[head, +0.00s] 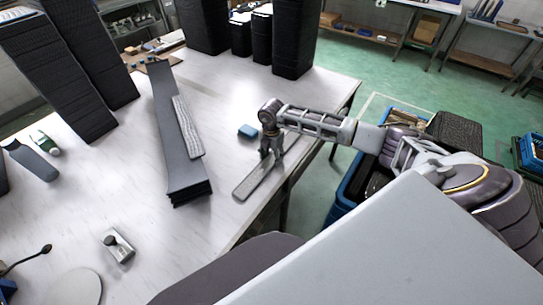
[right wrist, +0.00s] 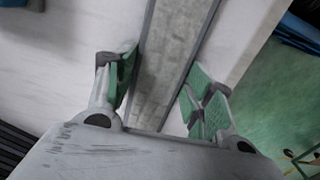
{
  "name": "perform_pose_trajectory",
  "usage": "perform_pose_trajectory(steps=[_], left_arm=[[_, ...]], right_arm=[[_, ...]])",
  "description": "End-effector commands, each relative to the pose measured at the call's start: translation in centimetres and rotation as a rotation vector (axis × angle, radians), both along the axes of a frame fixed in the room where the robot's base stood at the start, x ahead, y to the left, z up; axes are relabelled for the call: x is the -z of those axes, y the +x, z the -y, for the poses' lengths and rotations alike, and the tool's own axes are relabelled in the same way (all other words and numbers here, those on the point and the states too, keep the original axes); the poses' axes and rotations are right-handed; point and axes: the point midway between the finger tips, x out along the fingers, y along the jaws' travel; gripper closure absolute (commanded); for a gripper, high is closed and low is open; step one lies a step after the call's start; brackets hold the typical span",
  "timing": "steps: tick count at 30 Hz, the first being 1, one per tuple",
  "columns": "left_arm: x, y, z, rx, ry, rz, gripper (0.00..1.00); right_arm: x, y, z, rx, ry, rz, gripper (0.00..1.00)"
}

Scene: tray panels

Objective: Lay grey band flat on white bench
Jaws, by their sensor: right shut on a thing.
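The grey band (head: 256,180) is a long, narrow, speckled strip near the right edge of the white bench (head: 225,222). My right gripper (head: 270,156) is over its far part, with the fingers pointing down. In the right wrist view the band (right wrist: 165,65) runs lengthwise between the green-padded fingers (right wrist: 163,90), and the gripper is shut on it. The band looks level and close to the bench top; I cannot tell whether it touches. My left gripper is not in view.
A similar grey strip (head: 187,127) lies on a stack of long dark panels (head: 183,180) left of my right gripper. Tall black stacks (head: 295,40) stand at the back.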

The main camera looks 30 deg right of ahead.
Motion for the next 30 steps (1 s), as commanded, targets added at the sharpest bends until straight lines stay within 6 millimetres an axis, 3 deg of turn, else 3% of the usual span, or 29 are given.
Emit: perform_pose_trajectory(steps=[10, 11, 17, 30], left_arm=[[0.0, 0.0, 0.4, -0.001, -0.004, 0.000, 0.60], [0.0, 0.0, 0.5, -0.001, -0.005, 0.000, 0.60], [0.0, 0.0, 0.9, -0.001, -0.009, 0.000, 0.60], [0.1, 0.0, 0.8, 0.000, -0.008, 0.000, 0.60]], right_arm=[[0.0, 0.0, 0.0, 0.000, 0.000, 0.000, 0.71], [0.0, 0.0, 0.0, 0.000, 0.000, 0.000, 0.46], [0.0, 0.0, 0.0, 0.000, 0.000, 0.000, 0.22], [-0.2, 0.0, 0.0, 0.000, 0.000, 0.000, 0.22]])
